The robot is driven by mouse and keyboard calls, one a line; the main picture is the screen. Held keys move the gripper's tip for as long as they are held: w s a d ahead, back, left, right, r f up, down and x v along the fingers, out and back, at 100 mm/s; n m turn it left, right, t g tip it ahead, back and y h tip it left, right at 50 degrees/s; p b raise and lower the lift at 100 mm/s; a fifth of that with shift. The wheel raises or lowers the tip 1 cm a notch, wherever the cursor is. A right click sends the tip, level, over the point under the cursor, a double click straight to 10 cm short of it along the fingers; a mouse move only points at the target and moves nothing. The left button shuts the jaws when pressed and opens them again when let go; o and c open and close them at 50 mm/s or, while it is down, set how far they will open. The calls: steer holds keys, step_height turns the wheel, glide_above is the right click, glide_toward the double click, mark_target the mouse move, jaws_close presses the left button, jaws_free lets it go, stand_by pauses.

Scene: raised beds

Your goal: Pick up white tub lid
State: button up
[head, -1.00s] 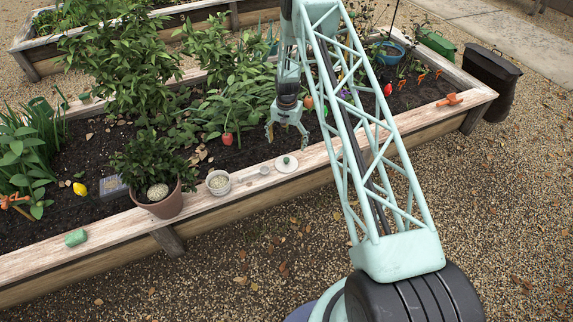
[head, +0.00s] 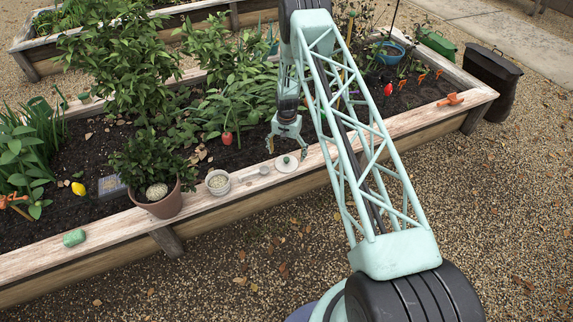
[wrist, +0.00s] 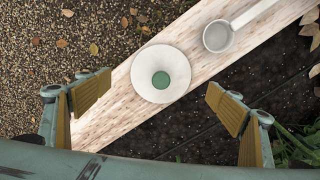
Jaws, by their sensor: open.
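The white tub lid (head: 286,164) is a round white disc with a green knob or disc at its centre. It lies flat on the wooden edge board of the raised bed (head: 232,184). In the wrist view the lid (wrist: 160,58) sits ahead of and between the fingers. My gripper (head: 286,150) is open and empty, just above and behind the lid. In the wrist view my gripper's yellow-padded fingers (wrist: 160,101) stand wide apart, with nothing between them and no contact with the lid.
A small grey cup with a handle (wrist: 218,36) lies beside the lid on the board. Leafy plants crowd the bed behind.

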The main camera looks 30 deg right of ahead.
mark_target(286, 159)
steer(key=shift+f, duration=0.15)
steer(key=shift+w+f+b, duration=0.15)
steer(key=shift+f+b, duration=0.45)
steer(key=shift+f, duration=1.9)
steer(key=shift+c, duration=0.8)
steer(key=c, duration=1.6)
steer(key=shift+a, duration=0.1)
steer(key=shift+c, duration=1.2)
